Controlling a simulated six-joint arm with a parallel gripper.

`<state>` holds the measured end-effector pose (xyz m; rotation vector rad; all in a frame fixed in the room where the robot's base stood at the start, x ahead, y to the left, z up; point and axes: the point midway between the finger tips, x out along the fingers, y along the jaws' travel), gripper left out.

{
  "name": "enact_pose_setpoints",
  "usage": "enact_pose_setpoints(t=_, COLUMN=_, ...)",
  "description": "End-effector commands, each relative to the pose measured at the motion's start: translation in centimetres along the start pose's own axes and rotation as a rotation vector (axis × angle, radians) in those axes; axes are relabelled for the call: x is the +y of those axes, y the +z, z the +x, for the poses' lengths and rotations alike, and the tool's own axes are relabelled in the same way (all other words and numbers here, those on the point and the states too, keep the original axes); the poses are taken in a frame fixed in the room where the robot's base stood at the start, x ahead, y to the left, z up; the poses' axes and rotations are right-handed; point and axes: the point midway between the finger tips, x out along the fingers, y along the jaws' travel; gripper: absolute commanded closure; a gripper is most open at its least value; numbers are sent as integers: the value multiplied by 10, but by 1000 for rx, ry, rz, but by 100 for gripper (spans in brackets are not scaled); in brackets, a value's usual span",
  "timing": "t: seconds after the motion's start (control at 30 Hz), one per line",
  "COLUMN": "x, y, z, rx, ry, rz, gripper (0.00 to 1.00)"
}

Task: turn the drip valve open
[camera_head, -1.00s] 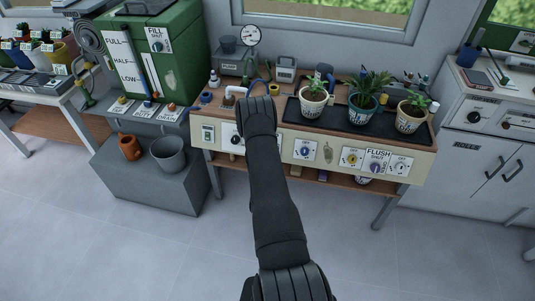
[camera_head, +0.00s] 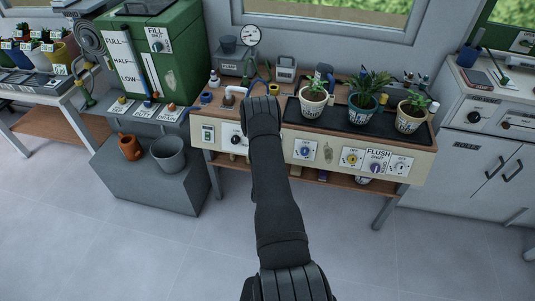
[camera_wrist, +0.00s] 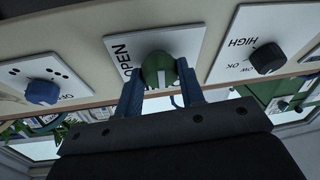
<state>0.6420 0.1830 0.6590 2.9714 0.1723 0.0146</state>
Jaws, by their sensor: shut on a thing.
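The drip valve is a green knob (camera_wrist: 158,70) on a white plate (camera_wrist: 195,40) marked OPEN, on the front panel of the bench, in the wrist view. A pale mark shows on the knob's face. My gripper (camera_wrist: 161,78) is shut on the knob, with one blue finger on each side of it. In the head view my own arm hides the knob, its plate and my fingers. Part of the plate's lettering is hidden behind the knob and fingers.
On the same panel, a black knob (camera_wrist: 267,58) marked HIGH and LOW OK and a blue knob (camera_wrist: 42,92) flank the valve. A pressure gauge (camera_head: 251,36) stands behind.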

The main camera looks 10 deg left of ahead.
Motion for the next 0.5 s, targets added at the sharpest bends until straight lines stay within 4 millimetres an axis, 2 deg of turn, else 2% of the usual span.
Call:
enact_pose_setpoints(t=0.27, x=-1, y=0, z=0, rx=3, ry=21, rz=58, gripper=87)
enact_pose_setpoints(t=0.5, x=-2, y=0, z=-1, rx=12, ry=79, rz=210, gripper=87)
